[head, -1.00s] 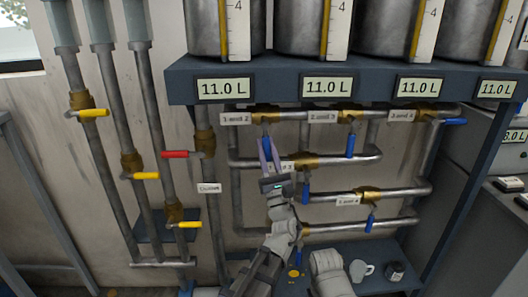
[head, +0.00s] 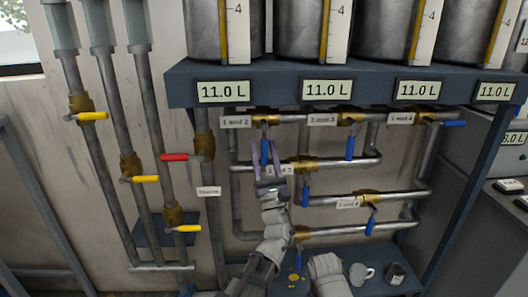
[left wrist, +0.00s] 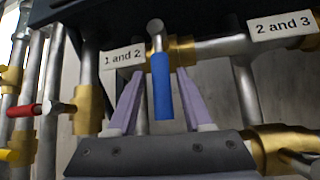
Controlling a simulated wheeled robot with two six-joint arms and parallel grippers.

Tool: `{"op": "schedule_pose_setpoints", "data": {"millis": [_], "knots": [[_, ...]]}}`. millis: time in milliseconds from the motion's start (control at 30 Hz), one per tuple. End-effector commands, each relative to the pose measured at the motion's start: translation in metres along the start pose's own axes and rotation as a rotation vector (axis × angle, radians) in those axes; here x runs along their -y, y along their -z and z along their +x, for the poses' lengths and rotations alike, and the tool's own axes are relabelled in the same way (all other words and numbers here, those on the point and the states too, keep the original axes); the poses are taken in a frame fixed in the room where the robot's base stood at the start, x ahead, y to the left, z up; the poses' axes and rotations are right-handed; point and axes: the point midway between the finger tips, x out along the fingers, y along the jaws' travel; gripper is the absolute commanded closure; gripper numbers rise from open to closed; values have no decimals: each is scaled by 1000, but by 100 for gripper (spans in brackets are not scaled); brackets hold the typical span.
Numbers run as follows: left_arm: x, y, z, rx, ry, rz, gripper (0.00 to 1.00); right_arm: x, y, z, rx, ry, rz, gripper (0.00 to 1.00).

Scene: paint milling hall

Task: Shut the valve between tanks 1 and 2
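The valve labelled "1 and 2" has a brass body (head: 264,117) on the top pipe, below the first tank's display. Its blue handle (head: 264,151) hangs straight down, across the pipe. In the left wrist view the handle (left wrist: 161,86) hangs between the two lilac fingers of my left gripper (left wrist: 156,98). My left gripper (head: 263,165) is open, with one finger on each side of the handle and a gap to both. The label (left wrist: 125,57) shows left of the handle. My right gripper is not seen.
The "2 and 3" valve handle (head: 350,149) hangs down at the right. The "3 and 4" handle (head: 455,123) lies along its pipe. A brass valve (head: 303,163) sits just right of my gripper. A red handle (head: 174,157) is to the left. A mug (head: 361,273) stands below.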

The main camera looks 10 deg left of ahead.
Motion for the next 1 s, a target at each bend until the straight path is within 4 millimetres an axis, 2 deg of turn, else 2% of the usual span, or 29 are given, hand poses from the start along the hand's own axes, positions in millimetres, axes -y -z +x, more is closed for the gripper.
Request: {"op": "schedule_pose_setpoints", "data": {"millis": [267,433,567,833,1000], "knots": [[0,0,-1,-1,1,-2,44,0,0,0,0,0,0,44],[0,1,-9,-1,1,-2,44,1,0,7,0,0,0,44],[0,2,-24,-1,2,-3,44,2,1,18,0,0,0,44],[-1,3,-67,-1,1,-3,44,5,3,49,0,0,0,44],[0,1,-79,-1,1,-2,44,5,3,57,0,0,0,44]]}}
